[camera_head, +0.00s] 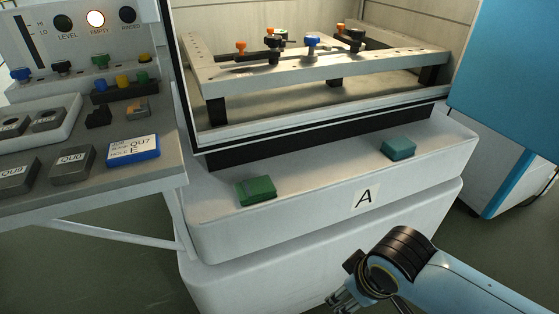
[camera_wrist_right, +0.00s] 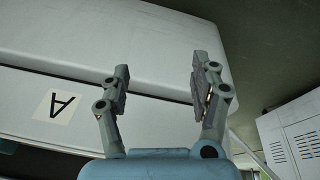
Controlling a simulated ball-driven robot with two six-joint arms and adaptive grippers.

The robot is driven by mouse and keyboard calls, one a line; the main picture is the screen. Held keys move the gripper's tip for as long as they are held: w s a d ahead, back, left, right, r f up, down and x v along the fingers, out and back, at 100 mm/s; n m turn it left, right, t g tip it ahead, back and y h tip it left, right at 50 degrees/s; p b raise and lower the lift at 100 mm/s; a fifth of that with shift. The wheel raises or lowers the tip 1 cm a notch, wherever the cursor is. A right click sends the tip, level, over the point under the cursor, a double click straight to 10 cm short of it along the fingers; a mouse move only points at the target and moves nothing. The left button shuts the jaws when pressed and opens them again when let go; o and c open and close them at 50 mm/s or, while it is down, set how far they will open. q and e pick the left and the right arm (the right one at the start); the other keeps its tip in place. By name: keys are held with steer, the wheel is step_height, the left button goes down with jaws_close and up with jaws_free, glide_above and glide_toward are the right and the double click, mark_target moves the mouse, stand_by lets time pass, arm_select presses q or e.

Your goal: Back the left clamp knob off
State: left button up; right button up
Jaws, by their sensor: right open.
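The clamp frame (camera_head: 290,76) stands inside the open machine tank at the top of the head view. At its left end an orange knob (camera_head: 241,47) stands over a dark clamp bar, with a black knob (camera_head: 272,42) beside it. A blue knob (camera_head: 311,42) stands at the middle front, and another orange knob (camera_head: 340,28) is at the right. My right gripper (camera_head: 340,302) is low in front of the machine base, far from the knobs. In the right wrist view its fingers (camera_wrist_right: 160,70) are spread and empty. My left gripper is not in view.
A grey side bench (camera_head: 100,180) with small blocks and a blue-edged label tray (camera_head: 133,150) is at the left. A green block (camera_head: 256,190) and a teal block (camera_head: 398,148) lie on the machine ledge. A blue panel (camera_head: 510,75) borders the right. The "EMPTY" lamp (camera_head: 96,18) is lit.

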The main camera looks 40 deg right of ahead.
steer(key=w+d+r+t+p, duration=0.15)
steer(key=w+r, duration=0.25)
steer(key=r, duration=0.7)
steer(key=m+t+h+p, duration=0.2)
steer(key=t+p, duration=0.1)
steer(key=t, duration=1.1)
glide_toward(277, 41)
steer(key=shift+g, duration=0.25)
steer(key=w, duration=0.3)
steer(key=w+d, duration=0.1)
steer(key=w, duration=0.2)
steer(key=w+p, duration=0.1)
steer(key=w, duration=0.3)
steer(key=shift+d+r, duration=0.3)
steer(key=shift+d, duration=0.05)
steer(key=shift+c, duration=0.5)
steer(key=c, duration=1.1)
steer(key=shift+y, duration=0.4)
